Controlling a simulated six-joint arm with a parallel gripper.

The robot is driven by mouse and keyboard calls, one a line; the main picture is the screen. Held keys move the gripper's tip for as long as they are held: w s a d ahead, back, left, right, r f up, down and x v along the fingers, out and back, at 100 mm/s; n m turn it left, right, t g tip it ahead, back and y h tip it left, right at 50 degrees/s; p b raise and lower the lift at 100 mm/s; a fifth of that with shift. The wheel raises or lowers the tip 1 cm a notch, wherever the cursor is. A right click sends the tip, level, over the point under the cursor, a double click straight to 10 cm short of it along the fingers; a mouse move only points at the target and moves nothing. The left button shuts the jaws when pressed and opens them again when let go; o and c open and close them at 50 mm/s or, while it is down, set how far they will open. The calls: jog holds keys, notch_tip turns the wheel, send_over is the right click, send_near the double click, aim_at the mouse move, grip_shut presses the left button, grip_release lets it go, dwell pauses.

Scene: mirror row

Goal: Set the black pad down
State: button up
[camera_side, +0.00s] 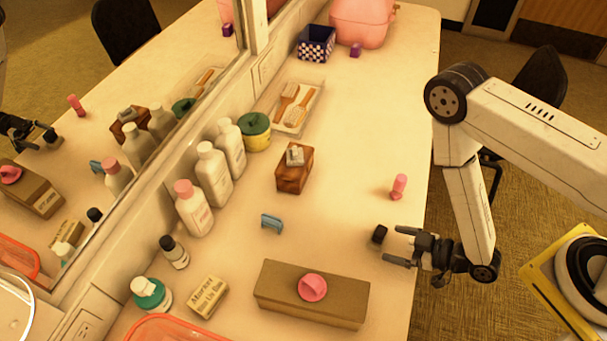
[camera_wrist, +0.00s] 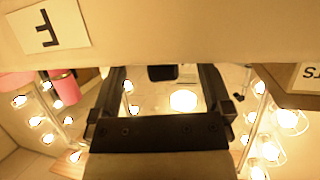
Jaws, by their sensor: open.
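The black pad (camera_side: 379,234) is a small dark block near the right edge of the counter. It appears to rest on the counter, just beyond my fingertips. My gripper (camera_side: 392,244) is open, low over the counter edge, with its fingers pointing left towards the pad. No finger visibly grips the pad. In the wrist view a dark block (camera_wrist: 162,73), probably the pad, shows between the two open fingers (camera_wrist: 163,88). Its underside contact cannot be made out clearly.
A long brown box (camera_side: 270,293) with a pink round piece (camera_side: 312,287) on top lies below-left of my gripper. A pink cylinder (camera_side: 398,186) stands above it. A blue clip (camera_side: 271,223) and brown box (camera_side: 294,170) lie farther left. Bottles line the mirror.

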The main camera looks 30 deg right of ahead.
jog(key=shift+v, duration=2.4)
jog(key=shift+d+f, duration=0.1)
jog(key=shift+w, duration=0.15)
